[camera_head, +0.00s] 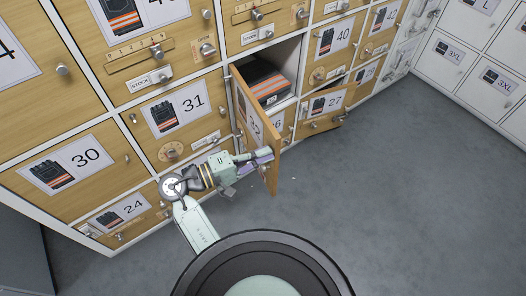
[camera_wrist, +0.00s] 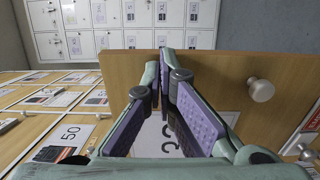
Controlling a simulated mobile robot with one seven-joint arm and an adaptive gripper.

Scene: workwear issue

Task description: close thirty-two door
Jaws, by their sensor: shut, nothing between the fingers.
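The thirty-two door (camera_head: 256,120) stands swung wide open from its compartment, with its numbered outer face towards the left. Inside the open compartment lies a dark packet with orange and grey stripes (camera_head: 265,82). My gripper (camera_head: 264,155) is shut and empty at the lower part of the door's outer face. In the wrist view the shut fingers (camera_wrist: 166,70) lie in front of the wooden door (camera_wrist: 215,70), over its partly hidden number label. The door's round knob (camera_wrist: 261,90) is right of the fingers. I cannot tell whether the fingertips touch the door.
Door 31 (camera_head: 180,115) is shut, left of the opening. Door 27 (camera_head: 322,112), low on the right, stands slightly ajar. White lockers (camera_head: 485,60) line the wall at right. The grey floor (camera_head: 400,190) in front and to the right is clear.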

